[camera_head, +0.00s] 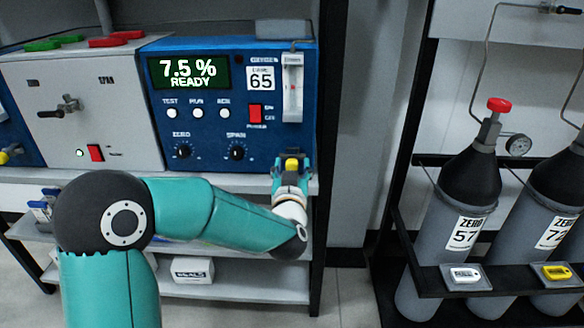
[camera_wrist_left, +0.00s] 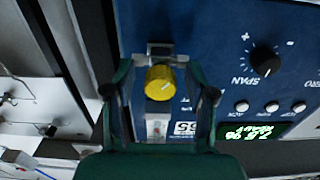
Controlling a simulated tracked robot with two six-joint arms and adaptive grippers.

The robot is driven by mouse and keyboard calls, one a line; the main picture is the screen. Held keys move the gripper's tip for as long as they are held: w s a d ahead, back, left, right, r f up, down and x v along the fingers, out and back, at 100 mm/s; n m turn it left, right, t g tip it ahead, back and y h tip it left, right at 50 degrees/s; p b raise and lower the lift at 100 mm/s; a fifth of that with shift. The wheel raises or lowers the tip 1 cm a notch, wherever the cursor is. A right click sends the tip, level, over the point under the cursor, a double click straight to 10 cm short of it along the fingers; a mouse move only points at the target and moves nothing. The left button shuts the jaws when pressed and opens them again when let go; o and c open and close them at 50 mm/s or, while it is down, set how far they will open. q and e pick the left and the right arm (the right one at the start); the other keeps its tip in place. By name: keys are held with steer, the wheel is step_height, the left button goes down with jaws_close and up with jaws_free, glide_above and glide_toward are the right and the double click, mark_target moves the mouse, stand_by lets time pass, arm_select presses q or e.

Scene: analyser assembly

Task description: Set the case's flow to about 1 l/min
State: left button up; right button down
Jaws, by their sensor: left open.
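The blue analyser case (camera_head: 215,125) stands on the bench, its display reading 7.5 % READY. Its flowmeter (camera_head: 292,75) is an upright clear tube at the right of the panel. A small red mark shows about midway up it; the scale is too small to read. Below it is the yellow flow knob (camera_head: 292,167), which also shows in the left wrist view (camera_wrist_left: 160,83). My left gripper (camera_head: 290,163) is at the knob. In the left wrist view its fingers (camera_wrist_left: 160,80) are open, one on each side of the knob, with visible gaps. My right gripper is out of view.
A grey unit (camera_head: 85,105) with a lever and red switch stands left of the case. SPAN (camera_head: 237,151) and ZERO (camera_head: 183,151) knobs sit left of my gripper. Gas cylinders (camera_head: 465,225) stand in a black rack at the right. A white box (camera_head: 192,270) is on the lower shelf.

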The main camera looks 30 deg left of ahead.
arm_select(q)
jaws_close()
steer(key=shift+m+p, duration=0.35)
steer(key=shift+m, duration=0.65)
jaws_free()
steer(key=shift+s, duration=0.1)
steer(key=v, duration=1.1)
steer(key=shift+s+d, duration=0.3)
